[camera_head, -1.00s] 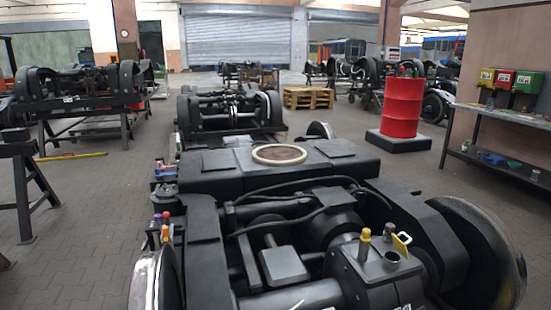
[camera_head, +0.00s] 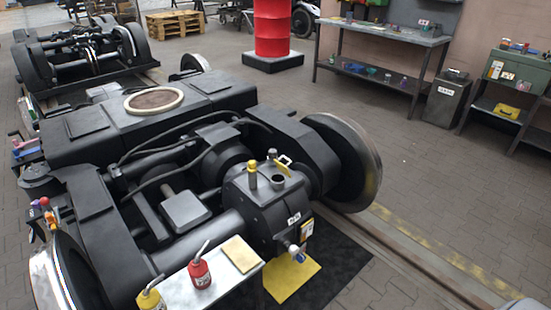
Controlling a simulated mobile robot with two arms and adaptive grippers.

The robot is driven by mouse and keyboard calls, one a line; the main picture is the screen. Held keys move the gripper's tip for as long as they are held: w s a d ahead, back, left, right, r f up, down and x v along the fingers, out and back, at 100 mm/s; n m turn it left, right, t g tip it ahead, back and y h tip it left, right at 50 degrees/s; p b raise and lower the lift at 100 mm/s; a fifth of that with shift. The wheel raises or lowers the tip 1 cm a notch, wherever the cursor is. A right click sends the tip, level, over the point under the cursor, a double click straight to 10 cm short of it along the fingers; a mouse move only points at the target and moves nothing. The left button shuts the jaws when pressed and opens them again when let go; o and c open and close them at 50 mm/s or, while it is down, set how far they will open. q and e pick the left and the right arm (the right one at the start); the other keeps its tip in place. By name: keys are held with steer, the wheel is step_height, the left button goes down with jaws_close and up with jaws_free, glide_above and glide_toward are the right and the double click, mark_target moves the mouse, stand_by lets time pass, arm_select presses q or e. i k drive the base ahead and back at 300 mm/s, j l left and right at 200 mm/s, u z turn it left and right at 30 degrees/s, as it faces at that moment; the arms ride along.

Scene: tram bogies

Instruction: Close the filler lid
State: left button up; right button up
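The gearbox housing (camera_head: 265,205) sits at the near end of the black bogie. A short dark filler neck (camera_head: 278,183) with an open mouth stands on its top. A small yellow-edged lid (camera_head: 284,161) stands raised behind the neck, apart from its mouth, so the filler looks open. A yellow-topped peg (camera_head: 252,175) stands to the left of the neck. Neither of my grippers shows in the view.
A tray (camera_head: 215,275) at the near side holds a red oil can (camera_head: 200,272), a yellow can (camera_head: 150,297) and a yellow pad (camera_head: 241,254). A large wheel (camera_head: 345,160) stands right of the gearbox. The floor farther right is open.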

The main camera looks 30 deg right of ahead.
mark_target(284, 169)
steer(key=i+l, duration=0.2)
steer(key=l, duration=0.2)
steer(key=i+l, duration=0.15)
steer(key=l, duration=0.25)
steer(key=i+l, duration=0.2)
steer(key=l, duration=0.2)
steer(key=i+l, duration=0.2)
steer(key=l, duration=0.15)
steer(key=i+l, duration=0.2)
steer(key=l, duration=0.2)
